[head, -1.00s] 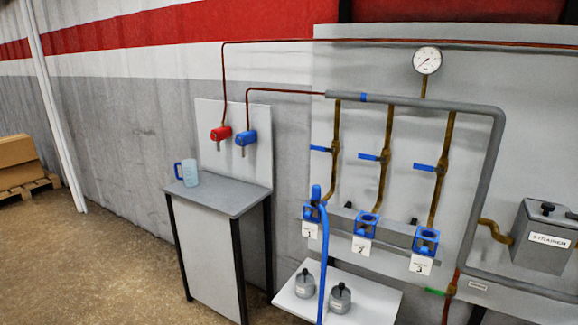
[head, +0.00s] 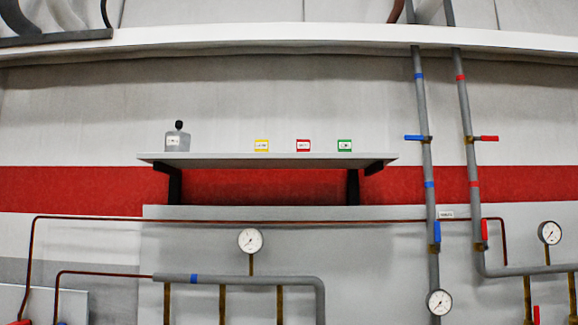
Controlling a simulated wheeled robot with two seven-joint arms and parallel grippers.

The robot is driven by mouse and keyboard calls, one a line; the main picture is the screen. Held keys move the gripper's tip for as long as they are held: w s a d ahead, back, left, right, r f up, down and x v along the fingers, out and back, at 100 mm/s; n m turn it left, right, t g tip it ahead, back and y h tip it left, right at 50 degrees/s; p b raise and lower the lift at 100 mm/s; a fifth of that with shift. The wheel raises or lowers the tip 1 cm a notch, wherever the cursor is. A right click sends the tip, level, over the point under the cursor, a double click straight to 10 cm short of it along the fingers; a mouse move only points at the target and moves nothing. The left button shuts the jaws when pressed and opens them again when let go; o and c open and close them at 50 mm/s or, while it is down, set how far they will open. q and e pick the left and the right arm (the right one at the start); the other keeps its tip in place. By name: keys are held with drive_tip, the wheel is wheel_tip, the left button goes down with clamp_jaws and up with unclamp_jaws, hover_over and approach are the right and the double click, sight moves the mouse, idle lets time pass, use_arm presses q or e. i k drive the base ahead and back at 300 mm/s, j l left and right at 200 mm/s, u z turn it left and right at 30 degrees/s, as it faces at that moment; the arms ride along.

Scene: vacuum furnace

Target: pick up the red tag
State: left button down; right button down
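The red tag (head: 303,146) stands upright on a grey wall shelf (head: 230,160). It has a red frame and a white label whose text is too small to read. It is between a yellow tag (head: 261,146) on its left and a green tag (head: 344,146) on its right, apart from both. Neither of my grippers is in the head view.
A grey canister with a black knob (head: 177,138) stands at the shelf's left end. Black brackets (head: 352,187) hold the shelf. Vertical pipes (head: 427,150) with blue and red valve handles run right of it. Gauges (head: 250,240) and pipework are below.

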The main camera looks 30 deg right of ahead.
sight(302, 146)
drive_tip(key=i+l, duration=0.15)
drive_tip(key=l, duration=0.25)
drive_tip(key=i+l, duration=0.1)
drive_tip(key=l, duration=0.25)
drive_tip(key=i+l, duration=0.15)
drive_tip(key=l, duration=0.25)
drive_tip(key=i+l+u, duration=0.1)
drive_tip(key=l, duration=0.25)
drive_tip(key=i+l, duration=0.15)
drive_tip(key=l, duration=0.25)
drive_tip(key=i+l, duration=0.15)
drive_tip(key=l, duration=0.25)
